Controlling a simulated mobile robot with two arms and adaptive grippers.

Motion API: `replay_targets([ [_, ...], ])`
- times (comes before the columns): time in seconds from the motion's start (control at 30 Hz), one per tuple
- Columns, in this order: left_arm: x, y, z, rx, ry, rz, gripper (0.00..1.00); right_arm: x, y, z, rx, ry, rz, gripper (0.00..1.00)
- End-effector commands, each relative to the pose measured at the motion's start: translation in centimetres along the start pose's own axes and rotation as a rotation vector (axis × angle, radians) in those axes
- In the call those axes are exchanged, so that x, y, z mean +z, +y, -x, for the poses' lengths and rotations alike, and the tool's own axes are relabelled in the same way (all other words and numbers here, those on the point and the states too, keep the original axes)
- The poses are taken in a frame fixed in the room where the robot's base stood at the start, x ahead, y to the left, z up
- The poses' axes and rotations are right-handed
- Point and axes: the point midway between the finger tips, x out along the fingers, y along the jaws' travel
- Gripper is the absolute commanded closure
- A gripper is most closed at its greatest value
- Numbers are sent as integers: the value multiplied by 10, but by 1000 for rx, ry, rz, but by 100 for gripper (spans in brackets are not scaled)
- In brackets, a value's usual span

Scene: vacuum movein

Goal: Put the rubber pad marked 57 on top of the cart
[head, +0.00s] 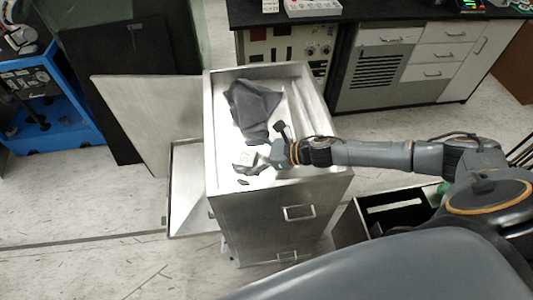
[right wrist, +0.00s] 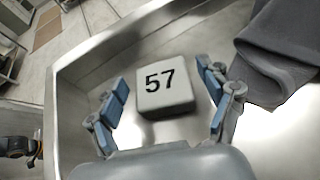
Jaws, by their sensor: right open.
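The rubber pad marked 57 (right wrist: 166,104) is a pale grey square block with black digits, lying on the shiny metal top of the cart. In the head view the pad (head: 244,157) is small, near the front left part of the cart top. The cart (head: 245,215) is a metal cabinet with a raised rim and front handles. My right gripper (head: 252,168) is just above the cart top at the pad. In the right wrist view its blue-padded fingers (right wrist: 163,82) are open, one on each side of the pad; contact is not clear. My left gripper is not in view.
A dark grey cloth (head: 252,105) lies on the cart top behind the pad. The cart's rim surrounds the top. A black-topped bench (head: 385,15) stands behind, a blue cart (head: 45,100) at left, and an open bin (head: 390,215) at right.

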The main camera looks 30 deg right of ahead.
Motion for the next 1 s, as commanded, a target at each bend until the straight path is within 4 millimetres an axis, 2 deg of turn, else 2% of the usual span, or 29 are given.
replay_targets([
  [0.03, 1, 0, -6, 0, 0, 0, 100, -5, -1, 13, -2, 3, -1, 20],
  [0.2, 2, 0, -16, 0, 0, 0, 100, -5, 0, 50, -1, 3, 0, 20],
  [0.4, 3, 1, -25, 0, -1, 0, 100, -3, 0, 80, -1, 2, -2, 20],
  [0.6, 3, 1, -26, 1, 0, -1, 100, 0, 0, 90, 2, 1, 0, 20],
  [1.0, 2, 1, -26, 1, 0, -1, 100, 0, 0, 90, 1, 0, 0, 20],
])
